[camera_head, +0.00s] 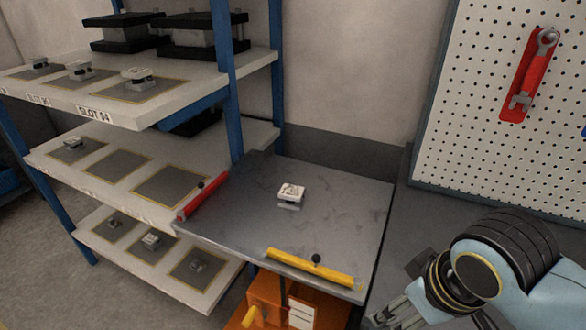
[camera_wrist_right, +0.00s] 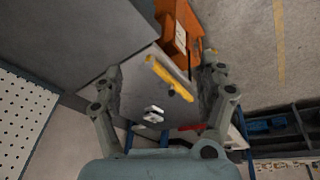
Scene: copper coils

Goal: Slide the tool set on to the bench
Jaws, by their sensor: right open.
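The tool set, a small white-and-grey block (camera_head: 290,194), stands on the grey top (camera_head: 240,215) of an orange lift cart (camera_head: 268,296). It also shows in the right wrist view (camera_wrist_right: 153,114). The bench (camera_head: 425,215) is the dark grey surface right of the cart, below the pegboard. My right gripper (camera_head: 398,315) is at the lower right, partly cut off by the frame, apart from the tool set. In the right wrist view its fingers (camera_wrist_right: 165,75) are spread wide with nothing gripped. My left gripper is in neither view.
A red bar (camera_head: 203,196) lies along the cart top's left edge and a yellow bar (camera_head: 312,267) along its front edge. A blue-post shelf (camera_head: 232,95) with several blocks stands left. A pegboard (camera_head: 480,110) holds a red tool holder (camera_head: 526,80). The visible bench top looks clear.

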